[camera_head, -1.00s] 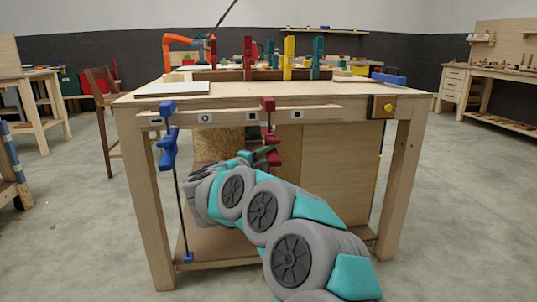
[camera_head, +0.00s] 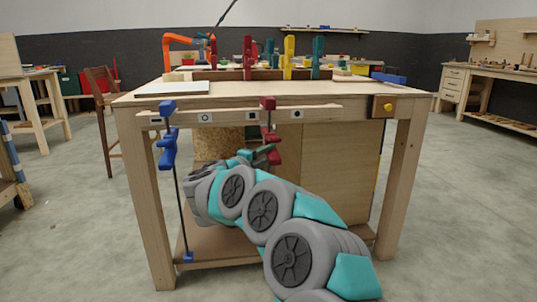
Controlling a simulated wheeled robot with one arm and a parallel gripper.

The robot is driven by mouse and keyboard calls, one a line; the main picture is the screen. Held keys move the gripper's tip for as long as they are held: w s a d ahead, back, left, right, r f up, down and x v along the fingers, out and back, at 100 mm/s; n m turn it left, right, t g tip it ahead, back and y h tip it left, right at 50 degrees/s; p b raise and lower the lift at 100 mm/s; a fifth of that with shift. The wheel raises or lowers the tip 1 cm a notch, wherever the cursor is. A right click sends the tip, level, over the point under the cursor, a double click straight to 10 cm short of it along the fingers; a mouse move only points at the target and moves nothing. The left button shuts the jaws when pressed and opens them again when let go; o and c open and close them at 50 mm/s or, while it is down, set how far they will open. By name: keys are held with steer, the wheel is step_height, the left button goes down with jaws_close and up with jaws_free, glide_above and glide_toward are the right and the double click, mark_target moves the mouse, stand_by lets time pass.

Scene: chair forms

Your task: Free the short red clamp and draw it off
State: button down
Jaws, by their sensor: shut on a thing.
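The short red clamp (camera_head: 268,104) hangs on the wooden rail (camera_head: 325,113) at the front of the workbench. Its red head sits at the rail's top edge, and its red lower part (camera_head: 274,157) hangs below. My gripper (camera_head: 262,156) is at that lower part, coming from the left and below. It is shut on the clamp; the fingertips are small and partly hidden. A long blue clamp (camera_head: 167,150) hangs on the same rail to the left, its bar reaching down to the lower shelf.
The workbench (camera_head: 240,95) has a wooden panel (camera_head: 340,170) below on the right and a lower shelf. Several coloured clamps stand in a rack (camera_head: 220,75) on top. A yellow knob (camera_head: 388,107) sits at the right front. Open floor lies on both sides.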

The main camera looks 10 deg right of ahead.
steer(key=shift+f, duration=0.2)
step_height(320, 180, down, 7)
steer(key=b, duration=0.4)
steer(key=shift+b, duration=0.35)
stand_by(0.9)
steer(key=shift+r, duration=0.4)
stand_by(0.4)
steer(key=shift+s, duration=0.1)
steer(key=s+b, duration=0.2)
steer(key=s, duration=1.2)
steer(key=shift+r+b, duration=0.15)
steer(key=shift+b, duration=0.25)
stand_by(0.7)
